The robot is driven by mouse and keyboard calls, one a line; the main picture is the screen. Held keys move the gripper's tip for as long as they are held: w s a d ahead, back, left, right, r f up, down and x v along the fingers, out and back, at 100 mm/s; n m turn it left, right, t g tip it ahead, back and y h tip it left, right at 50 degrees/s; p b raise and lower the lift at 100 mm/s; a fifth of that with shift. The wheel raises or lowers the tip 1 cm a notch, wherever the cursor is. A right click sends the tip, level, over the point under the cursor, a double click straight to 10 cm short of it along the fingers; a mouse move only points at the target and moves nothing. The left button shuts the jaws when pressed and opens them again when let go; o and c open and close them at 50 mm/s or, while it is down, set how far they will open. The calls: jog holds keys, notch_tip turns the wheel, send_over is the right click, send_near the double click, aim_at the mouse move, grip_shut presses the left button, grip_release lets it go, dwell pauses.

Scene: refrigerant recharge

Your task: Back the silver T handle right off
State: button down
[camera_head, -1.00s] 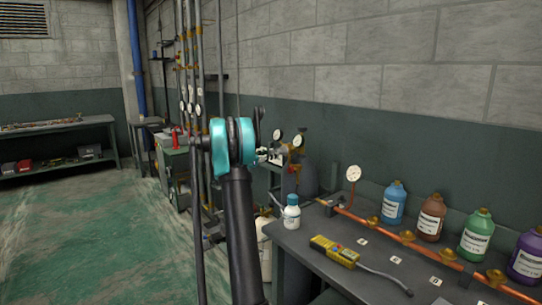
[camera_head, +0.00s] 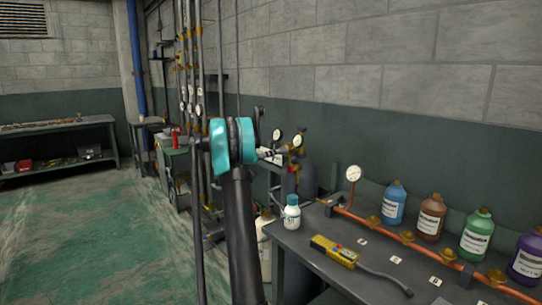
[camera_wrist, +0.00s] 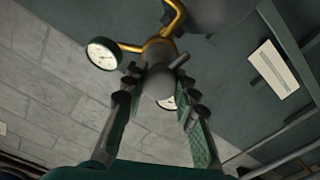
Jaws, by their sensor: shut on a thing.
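The silver T handle (camera_wrist: 181,61) shows in the wrist view at the front of a brass regulator (camera_wrist: 158,48). Its rounded grey end faces the camera and its short bar sticks out at the upper right. My gripper (camera_wrist: 158,92) has its two fingers on either side of the handle and is shut on it. In the head view my gripper (camera_head: 270,155) is small, beyond my teal arm joint, at the regulator. The handle itself is too small to make out there.
A white-faced gauge (camera_wrist: 102,54) is left of the handle, and a second is partly hidden behind it. A dark grey cylinder (camera_head: 305,178) stands below the regulator. The workbench (camera_head: 290,247) at right holds bottles, a copper pipe and a yellow meter (camera_head: 334,250).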

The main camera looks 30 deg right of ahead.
jog(key=n, duration=0.5)
jog(key=shift+n, duration=0.3)
jog(key=n, duration=1.3)
jog(key=shift+n, duration=0.3)
jog(key=c, duration=1.2)
grip_release()
jog(key=shift+a, duration=0.15)
